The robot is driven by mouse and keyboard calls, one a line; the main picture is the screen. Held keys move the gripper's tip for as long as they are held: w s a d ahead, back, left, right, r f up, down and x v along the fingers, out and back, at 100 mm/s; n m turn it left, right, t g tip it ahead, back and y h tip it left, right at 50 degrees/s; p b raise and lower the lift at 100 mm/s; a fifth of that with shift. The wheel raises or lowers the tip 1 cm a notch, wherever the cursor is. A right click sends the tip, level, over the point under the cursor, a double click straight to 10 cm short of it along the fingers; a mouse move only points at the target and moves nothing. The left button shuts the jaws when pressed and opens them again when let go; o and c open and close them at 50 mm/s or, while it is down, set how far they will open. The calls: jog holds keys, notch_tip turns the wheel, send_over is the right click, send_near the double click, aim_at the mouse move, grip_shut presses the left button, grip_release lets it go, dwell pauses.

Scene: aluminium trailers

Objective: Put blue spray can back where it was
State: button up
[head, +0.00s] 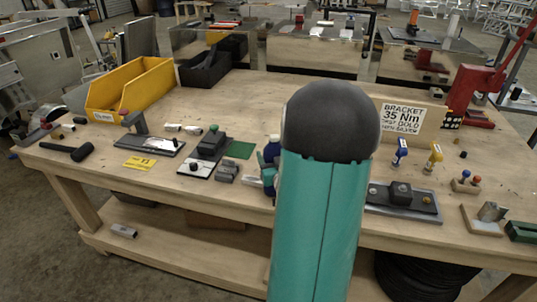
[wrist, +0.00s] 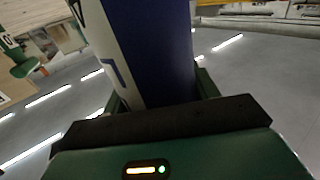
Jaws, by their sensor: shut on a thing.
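The blue spray can (wrist: 160,45), blue with a white band, fills the middle of the wrist view. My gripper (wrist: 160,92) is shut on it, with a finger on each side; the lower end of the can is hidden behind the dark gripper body. In the head view, a blue part of the can (head: 271,149) shows just left of my teal arm, over the front middle of the workbench (head: 300,92). My gripper (head: 267,169) is mostly hidden there by my arm. I cannot tell whether the can touches the bench.
A yellow bin (head: 132,86) and a black bin (head: 206,68) stand at the back left. A black mallet (head: 70,151), clamp fixtures and grey blocks (head: 227,172) lie along the front. Right of my arm are a dark fixture plate (head: 402,200), a bracket sign (head: 402,117) and a red press (head: 478,88).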

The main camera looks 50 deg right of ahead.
jog(key=shift+f, duration=0.15)
jog(key=shift+f, duration=0.1)
jog(key=o, duration=1.3)
jog(key=shift+f, duration=0.1)
jog(key=shift+o, duration=0.2)
jog(key=shift+r, duration=0.2)
